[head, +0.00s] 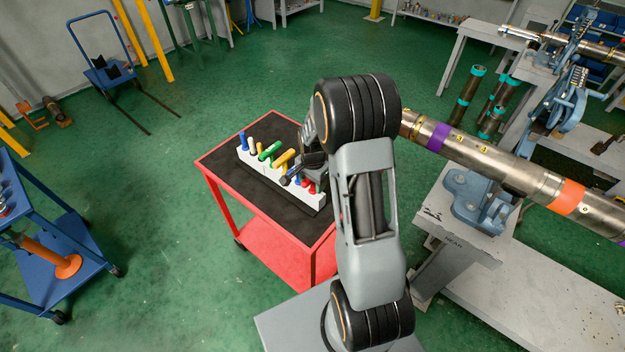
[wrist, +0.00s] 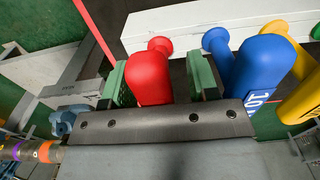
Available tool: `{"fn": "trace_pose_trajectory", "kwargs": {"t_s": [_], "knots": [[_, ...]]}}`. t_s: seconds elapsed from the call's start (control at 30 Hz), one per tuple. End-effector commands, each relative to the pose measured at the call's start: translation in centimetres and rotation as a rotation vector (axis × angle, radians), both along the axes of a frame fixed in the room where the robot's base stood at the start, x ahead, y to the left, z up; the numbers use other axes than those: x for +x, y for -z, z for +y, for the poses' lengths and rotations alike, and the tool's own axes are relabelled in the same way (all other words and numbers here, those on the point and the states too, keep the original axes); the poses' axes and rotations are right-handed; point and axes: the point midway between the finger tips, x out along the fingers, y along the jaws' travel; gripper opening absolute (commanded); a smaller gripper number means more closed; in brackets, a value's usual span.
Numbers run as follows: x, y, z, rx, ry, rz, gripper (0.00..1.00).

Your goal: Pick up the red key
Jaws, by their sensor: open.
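The red key (wrist: 148,78) has a thick rounded handle and a narrower knobbed end beside the white rack (wrist: 180,22). In the wrist view it lies between the two green-padded fingers of my gripper (wrist: 160,80). The gripper is open, with a finger on either side of the handle; contact with the pads cannot be told. In the head view my gripper (head: 300,172) is over the rack (head: 257,170), partly covering the row of coloured keys. Red shows at the rack's near end (head: 312,188).
A blue key (wrist: 262,70) stands close by the right finger, with a yellow key (wrist: 298,100) beyond it. The rack stands on a red cart (head: 270,250) with a dark top. A long pipe in vises (head: 480,160) is to the right.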

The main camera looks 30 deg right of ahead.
Motion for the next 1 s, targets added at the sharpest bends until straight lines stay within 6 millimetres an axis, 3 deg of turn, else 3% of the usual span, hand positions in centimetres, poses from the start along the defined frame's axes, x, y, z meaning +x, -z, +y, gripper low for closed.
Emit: {"fn": "trace_pose_trajectory", "kwargs": {"t_s": [0.07, 0.6, 0.87, 1.0], "knots": [[0.0, 0.0, 0.0, 0.000, 0.000, 0.000, 0.53], [0.0, 0.0, 0.0, 0.000, 0.000, 0.000, 0.02], [0.0, -0.1, 0.0, 0.000, 0.000, -0.001, 0.00], [0.1, -1.2, 0.0, -0.001, 0.000, -0.004, 0.00]]}}
